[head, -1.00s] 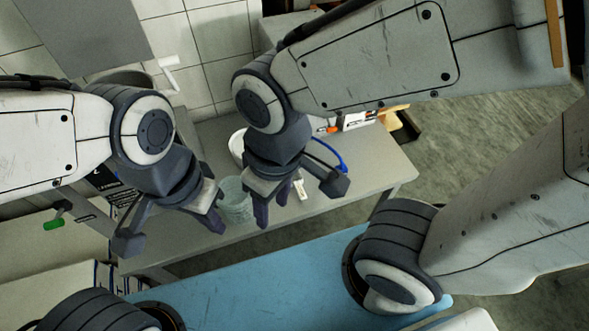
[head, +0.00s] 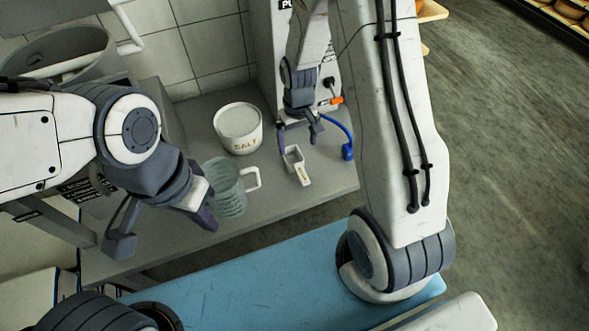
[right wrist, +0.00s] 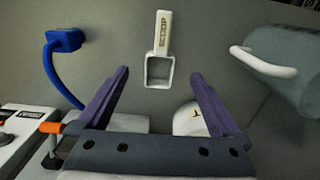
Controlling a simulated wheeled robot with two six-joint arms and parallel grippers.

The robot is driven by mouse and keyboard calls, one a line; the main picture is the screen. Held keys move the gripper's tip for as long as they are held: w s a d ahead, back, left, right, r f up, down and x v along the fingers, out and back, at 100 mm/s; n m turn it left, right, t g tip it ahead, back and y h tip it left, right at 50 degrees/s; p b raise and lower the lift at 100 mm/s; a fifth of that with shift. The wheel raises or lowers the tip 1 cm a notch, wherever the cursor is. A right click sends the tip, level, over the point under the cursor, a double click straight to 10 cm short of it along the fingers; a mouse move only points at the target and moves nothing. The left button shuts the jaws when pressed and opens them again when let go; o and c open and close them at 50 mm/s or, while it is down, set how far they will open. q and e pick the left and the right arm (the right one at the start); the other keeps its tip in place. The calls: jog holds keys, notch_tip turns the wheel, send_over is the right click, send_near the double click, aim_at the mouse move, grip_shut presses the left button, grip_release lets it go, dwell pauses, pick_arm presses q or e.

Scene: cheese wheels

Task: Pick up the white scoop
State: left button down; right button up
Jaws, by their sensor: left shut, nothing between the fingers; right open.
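The white scoop (head: 297,165) lies on the grey counter in the head view, with its square hollow end toward the back and its handle toward the front. In the right wrist view the scoop (right wrist: 160,50) lies ahead of the fingers, its labelled handle pointing away. My right gripper (head: 299,134) is open above the counter, just behind the scoop; its two purple fingers (right wrist: 159,82) show apart, with nothing held.
A white salt tub (head: 239,128) stands behind a clear jug (head: 228,187) with a white handle, left of the scoop. A blue hose (head: 346,148) curves down to the scoop's right. The counter (head: 262,207) is bare in front. A blue surface (head: 240,280) is nearer.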

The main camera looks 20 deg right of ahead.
send_near(296, 162)
jog(key=s, duration=0.2)
jog(key=s+f, duration=0.1)
jog(key=shift+a, duration=0.3)
jog(key=shift+w+a+f, duration=0.1)
jog(key=shift+w+f, duration=0.1)
jog(key=shift+f, duration=1.2)
jog(key=shift+w+a+f, duration=0.1)
jog(key=shift+w+f, duration=0.05)
jog(key=shift+f, duration=1.25)
jog(key=c, duration=1.4)
jog(key=shift+r, duration=0.1)
